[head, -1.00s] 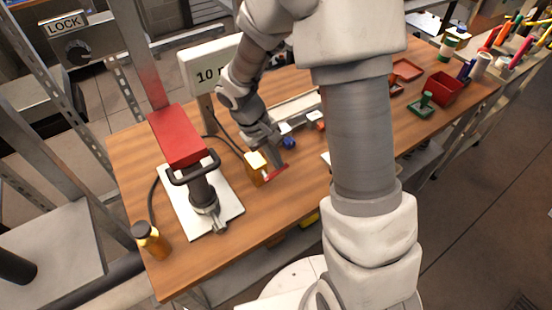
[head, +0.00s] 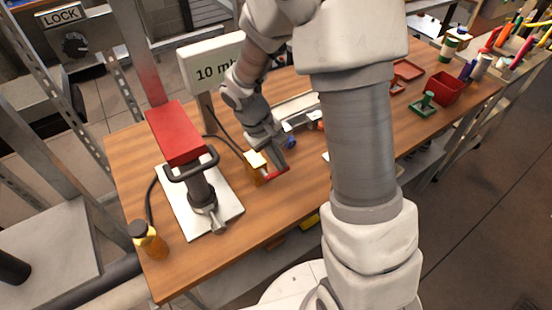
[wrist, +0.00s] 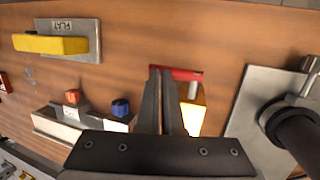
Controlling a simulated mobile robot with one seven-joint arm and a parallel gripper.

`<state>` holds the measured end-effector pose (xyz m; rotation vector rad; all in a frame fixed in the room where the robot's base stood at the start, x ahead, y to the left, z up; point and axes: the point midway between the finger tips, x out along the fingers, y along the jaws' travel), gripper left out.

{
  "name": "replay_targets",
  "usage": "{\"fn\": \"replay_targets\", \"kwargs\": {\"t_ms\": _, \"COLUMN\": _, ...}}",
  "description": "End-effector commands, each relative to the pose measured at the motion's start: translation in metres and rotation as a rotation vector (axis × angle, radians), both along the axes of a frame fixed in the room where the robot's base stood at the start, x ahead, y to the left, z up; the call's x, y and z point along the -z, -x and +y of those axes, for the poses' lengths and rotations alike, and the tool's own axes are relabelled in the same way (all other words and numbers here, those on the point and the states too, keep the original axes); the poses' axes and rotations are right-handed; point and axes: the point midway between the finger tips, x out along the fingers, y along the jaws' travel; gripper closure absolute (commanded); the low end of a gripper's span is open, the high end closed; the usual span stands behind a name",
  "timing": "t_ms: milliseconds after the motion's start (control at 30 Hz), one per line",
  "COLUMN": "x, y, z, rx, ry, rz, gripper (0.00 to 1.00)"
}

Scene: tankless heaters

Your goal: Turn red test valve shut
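The red test valve lever (head: 277,172) sits on a small yellow block (head: 256,164) near the middle of the table. In the wrist view the red lever (wrist: 187,74) lies crosswise at my fingertips, with the yellow block (wrist: 194,108) just right of the fingers. My gripper (head: 281,166) points down at the lever. In the wrist view my gripper (wrist: 160,72) has its two fingers close together, with nothing visible held between them. The tips overlap the lever's left end; I cannot tell whether they touch it.
A red-topped press with a black handle (head: 190,167) stands on a white plate (head: 231,203) to the left. An amber bottle (head: 148,240) is at the front left. A display sign (head: 213,68) stands behind. Blue (wrist: 121,107) and orange (wrist: 72,96) knobs are close by.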

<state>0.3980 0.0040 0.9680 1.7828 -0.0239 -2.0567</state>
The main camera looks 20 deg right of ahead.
Motion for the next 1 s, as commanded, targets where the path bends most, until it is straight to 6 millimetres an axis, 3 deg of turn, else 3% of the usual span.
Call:
{"fn": "replay_targets", "kwargs": {"t_ms": 100, "x": 0.006, "y": 0.004, "z": -0.005, "rx": 0.006, "ry": 0.003, "rz": 0.012, "gripper": 1.00}}
{"fn": "replay_targets", "kwargs": {"t_ms": 267, "x": -0.006, "y": 0.002, "z": -0.005, "rx": 0.007, "ry": 0.004, "rz": 0.010, "gripper": 1.00}}
{"fn": "replay_targets", "kwargs": {"t_ms": 800, "x": -0.113, "y": -0.022, "z": 0.001, "rx": 0.002, "ry": 0.002, "rz": -0.007, "gripper": 1.00}}
{"fn": "replay_targets", "kwargs": {"t_ms": 1000, "x": -0.134, "y": -0.026, "z": 0.002, "rx": 0.001, "ry": 0.001, "rz": -0.005, "gripper": 1.00}}
